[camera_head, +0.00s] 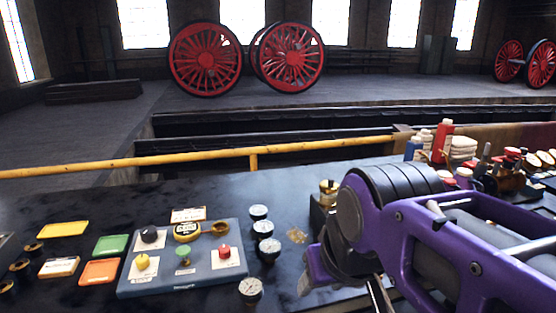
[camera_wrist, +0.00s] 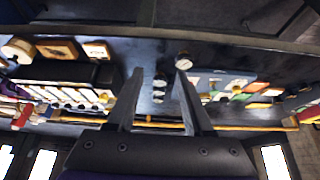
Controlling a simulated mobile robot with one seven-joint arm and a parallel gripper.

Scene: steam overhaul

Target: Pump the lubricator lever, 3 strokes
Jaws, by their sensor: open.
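A dark box (camera_wrist: 62,76) with a row of pale round fittings lies left of my gripper in the wrist view and looks like the lubricator. A brass fitting (camera_wrist: 103,97) sits at its end near my left finger. A brass cup-like fitting (camera_head: 328,187) also stands beside my arm in the head view; most of what is behind it is hidden by my purple arm. I cannot make out the lever clearly. My gripper (camera_wrist: 160,72) is open, with nothing between its fingers, above the bench and pointing toward the small gauges.
Several round gauges (camera_head: 264,228) stand on the dark bench (camera_head: 200,200). Left of them is a blue-grey panel (camera_head: 200,280) with coloured knobs. Bottles, including a red one (camera_head: 442,140), stand at the back right. A yellow rail (camera_head: 200,157) runs behind the bench.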

